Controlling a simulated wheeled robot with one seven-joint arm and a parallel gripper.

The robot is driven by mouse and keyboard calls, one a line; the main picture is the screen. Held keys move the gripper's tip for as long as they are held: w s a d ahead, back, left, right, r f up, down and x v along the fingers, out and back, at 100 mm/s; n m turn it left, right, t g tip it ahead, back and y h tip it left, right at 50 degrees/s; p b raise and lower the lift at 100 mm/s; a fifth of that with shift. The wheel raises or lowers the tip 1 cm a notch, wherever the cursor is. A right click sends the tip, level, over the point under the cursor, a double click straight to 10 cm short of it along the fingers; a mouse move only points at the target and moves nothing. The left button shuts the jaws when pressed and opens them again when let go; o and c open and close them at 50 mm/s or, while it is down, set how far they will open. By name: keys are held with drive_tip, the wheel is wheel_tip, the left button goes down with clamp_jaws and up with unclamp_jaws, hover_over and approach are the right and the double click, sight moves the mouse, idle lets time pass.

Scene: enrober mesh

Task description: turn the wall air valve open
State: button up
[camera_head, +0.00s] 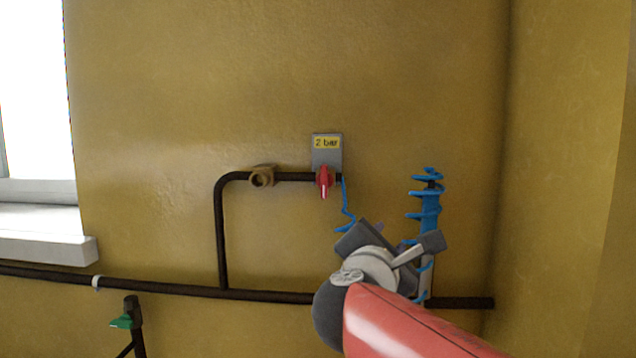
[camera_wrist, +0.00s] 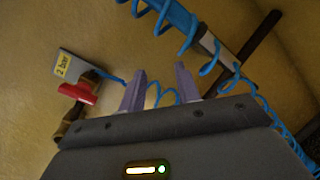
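The wall air valve has a red handle (camera_head: 324,182) that points downward, across the dark horizontal pipe, below a grey plate with a yellow "2 bar" label (camera_head: 327,143). The red handle (camera_wrist: 77,93) also shows at the left in the wrist view. My gripper (camera_wrist: 160,85) has its two pale fingers apart with nothing between them. It is to the right of the valve handle in the wrist view and does not touch it.
A blue coiled hose (camera_head: 428,210) hangs on the wall right of the valve, close to my arm. A brass fitting (camera_head: 262,177) sits left on the pipe. A green-handled valve (camera_head: 126,318) is at lower left. A window sill (camera_head: 45,248) juts out at left.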

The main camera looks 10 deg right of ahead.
sight(324, 169)
drive_tip(key=w+a+r+n+t+y, duration=0.1)
drive_tip(key=a+r+n+t, duration=0.1)
drive_tip(key=a+n, duration=0.1)
drive_tip(key=w+a+r+n+t+y, duration=0.1)
drive_tip(key=w+a+r+n+t, duration=0.1)
drive_tip(key=a+r+n, duration=0.1)
drive_tip(key=w+a+r+n+t+y+b, duration=0.1)
drive_tip(key=w+a+r+n+t, duration=0.1)
drive_tip(key=n, duration=0.3)
drive_tip(key=shift+a+r+t, duration=0.3)
drive_tip(key=shift+a+r, duration=0.35)
drive_tip(key=shift+w+r+n, duration=0.2)
drive_tip(key=shift+n, duration=0.1)
drive_tip(key=p+x, duration=0.1)
drive_tip(key=x, duration=0.6)
drive_tip(key=shift+w, duration=0.1)
clamp_jaws()
